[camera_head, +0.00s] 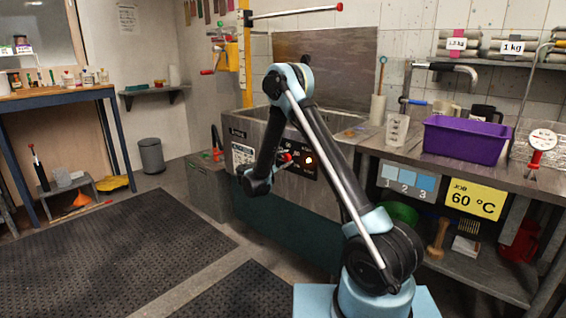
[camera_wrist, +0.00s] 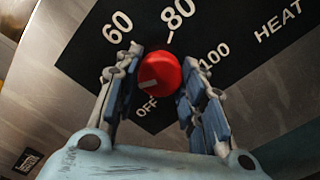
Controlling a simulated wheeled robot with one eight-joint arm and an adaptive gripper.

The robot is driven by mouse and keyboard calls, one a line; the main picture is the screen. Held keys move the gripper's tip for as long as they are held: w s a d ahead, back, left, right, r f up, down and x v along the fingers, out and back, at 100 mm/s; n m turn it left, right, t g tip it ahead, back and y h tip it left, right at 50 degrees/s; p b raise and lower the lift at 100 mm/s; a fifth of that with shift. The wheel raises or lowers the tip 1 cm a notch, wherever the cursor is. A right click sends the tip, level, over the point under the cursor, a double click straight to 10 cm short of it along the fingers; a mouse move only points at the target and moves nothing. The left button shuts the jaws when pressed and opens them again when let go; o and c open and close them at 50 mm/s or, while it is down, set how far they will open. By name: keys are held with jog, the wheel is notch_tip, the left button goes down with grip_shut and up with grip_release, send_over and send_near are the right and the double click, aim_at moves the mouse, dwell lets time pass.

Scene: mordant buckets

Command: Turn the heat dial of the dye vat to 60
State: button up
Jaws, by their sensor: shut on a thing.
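The dye vat (camera_head: 285,190) is a steel tank with a dark control panel, standing behind my arm in the head view. Its heat dial is a round red knob (camera_wrist: 160,73), also seen as a small red spot in the head view (camera_head: 285,157). In the wrist view, OFF, 60, 80 and 100 are printed around it, with HEAT at the right. A short white mark on the dial lies on its lower left, on the OFF side. My gripper (camera_wrist: 161,92) has one finger on each side of the dial and is shut on it. The fingers partly hide the scale.
A yellow card (camera_head: 473,199) reads "JOB 60 °C" under the right bench. A purple tub (camera_head: 466,140) and a measuring jug (camera_head: 396,130) stand on that bench. A lit lamp (camera_head: 309,161) is on the panel. The matted floor at left is clear.

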jog(key=m, duration=0.6)
jog(key=shift+a, duration=0.1)
jog(key=m, duration=0.6)
jog(key=shift+f, duration=0.1)
jog(key=shift+m, duration=0.3)
jog(key=o, duration=1.1)
jog(key=v, duration=1.1)
jog(key=shift+s+a, duration=0.25)
jog(key=shift+s, duration=0.05)
